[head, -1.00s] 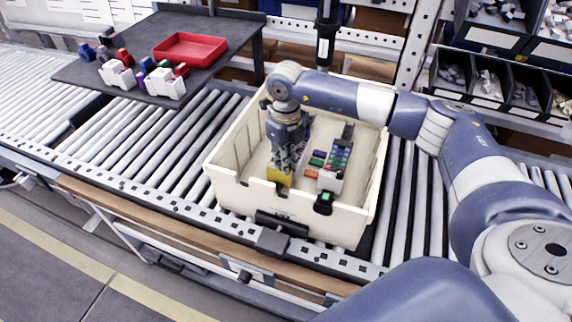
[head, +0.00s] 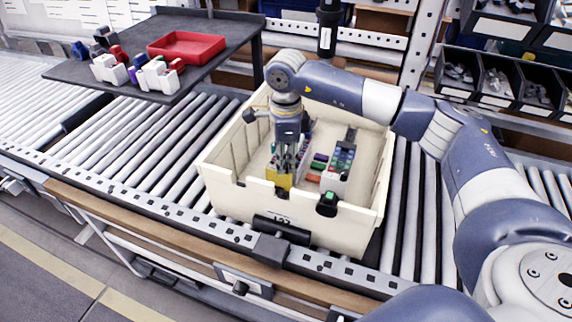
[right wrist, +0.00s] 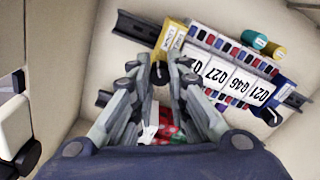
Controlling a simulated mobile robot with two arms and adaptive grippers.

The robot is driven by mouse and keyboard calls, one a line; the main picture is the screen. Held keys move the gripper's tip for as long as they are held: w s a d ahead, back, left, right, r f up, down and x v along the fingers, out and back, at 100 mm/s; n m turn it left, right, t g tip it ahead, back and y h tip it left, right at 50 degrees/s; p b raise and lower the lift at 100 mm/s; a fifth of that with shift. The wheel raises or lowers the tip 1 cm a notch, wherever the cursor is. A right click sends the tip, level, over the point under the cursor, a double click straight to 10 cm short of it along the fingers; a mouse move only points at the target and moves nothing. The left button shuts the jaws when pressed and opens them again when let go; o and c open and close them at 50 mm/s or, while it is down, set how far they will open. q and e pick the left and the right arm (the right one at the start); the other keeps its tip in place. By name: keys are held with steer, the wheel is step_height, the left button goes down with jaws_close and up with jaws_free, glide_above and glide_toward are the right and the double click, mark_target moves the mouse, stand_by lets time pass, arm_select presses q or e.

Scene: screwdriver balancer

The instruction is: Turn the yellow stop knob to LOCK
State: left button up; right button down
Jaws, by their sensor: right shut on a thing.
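A yellow end piece (head: 284,181) sits at the front end of a rail of terminal blocks inside the cream bin. In the right wrist view this yellow piece (right wrist: 172,36) stands beside white numbered blocks (right wrist: 225,75). My right gripper (head: 284,172) reaches straight down into the bin at the yellow piece. In the right wrist view the right gripper's fingertips (right wrist: 170,74) are close together at the near end of the yellow piece, with a small gap showing. The fingers partly hide what they hold, and no LOCK marking is readable. My left gripper is out of view.
The cream bin's wall (head: 225,187) surrounds the blocks closely. A second row of coloured blocks (head: 340,165) stands just right of the gripper. Rollers (head: 160,150) surround the bin. A dark shelf (head: 225,35) holds a red tray (head: 187,47) at upper left.

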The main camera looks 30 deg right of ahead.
mark_target(286, 165)
steer(key=shift+n+b, duration=0.5)
steer(key=shift+n, duration=0.7)
steer(key=c, duration=1.5)
jaws_free()
step_height(286, 165, up, 12)
steer(key=shift+r, duration=0.1)
